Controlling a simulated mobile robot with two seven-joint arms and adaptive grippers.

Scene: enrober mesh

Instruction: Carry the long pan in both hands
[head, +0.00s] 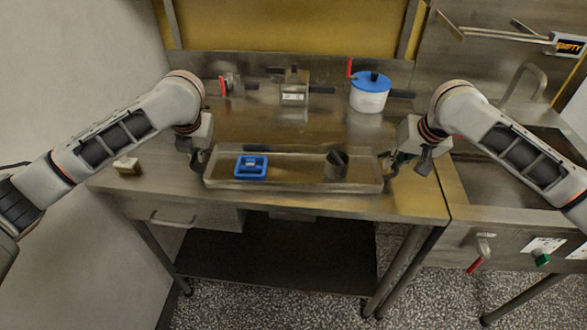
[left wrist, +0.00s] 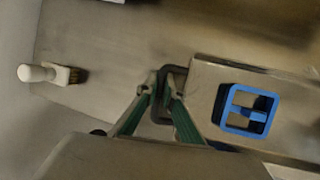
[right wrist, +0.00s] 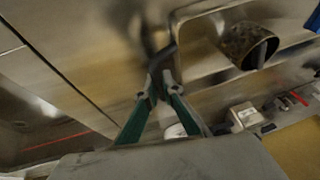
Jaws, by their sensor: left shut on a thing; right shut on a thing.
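The long metal pan (head: 300,172) lies lengthwise across the front of the steel worktop in the head view. A blue square frame (head: 251,167) sits in its left part and a dark open cylinder (head: 337,163) in its right part. My left gripper (head: 198,160) is shut on the pan's left end handle, a dark loop (left wrist: 168,80) in the left wrist view. My right gripper (head: 389,162) is shut on the right end handle, which also shows in the right wrist view (right wrist: 163,55). The pan looks about level. I cannot tell whether its underside touches the worktop.
Behind the pan stand a white pot with a blue lid (head: 370,95) and a small metal device (head: 294,88). A white-handled brush (head: 127,165) lies at the worktop's left end. A sink (head: 500,165) is on the right. Some worktop (head: 255,125) behind the pan is clear.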

